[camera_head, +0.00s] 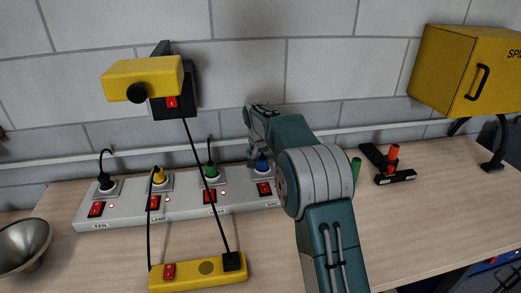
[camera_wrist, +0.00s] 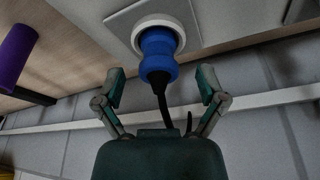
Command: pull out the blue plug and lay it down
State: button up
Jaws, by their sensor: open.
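The blue plug (camera_head: 263,164) sits in the rightmost socket of the white power strip (camera_head: 122,213), partly behind my arm in the head view. In the wrist view the blue plug (camera_wrist: 158,54) is upright in its round white socket (camera_wrist: 178,27), with a black cord hanging from it. My gripper (camera_wrist: 160,88) is open, one finger on each side of the plug. Both fingertips look apart from the plug.
Black, yellow (camera_head: 158,176) and green (camera_head: 211,172) plugs fill the other sockets. A yellow switch box (camera_head: 205,268) lies in front of the strip. A metal bowl (camera_head: 24,245) stands at left. Table front right is clear.

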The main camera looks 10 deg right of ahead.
aim_at(262, 159)
jog(key=shift+x, duration=1.6)
jog(key=shift+c, duration=0.3)
grip_shut()
jog(key=shift+r, duration=1.55)
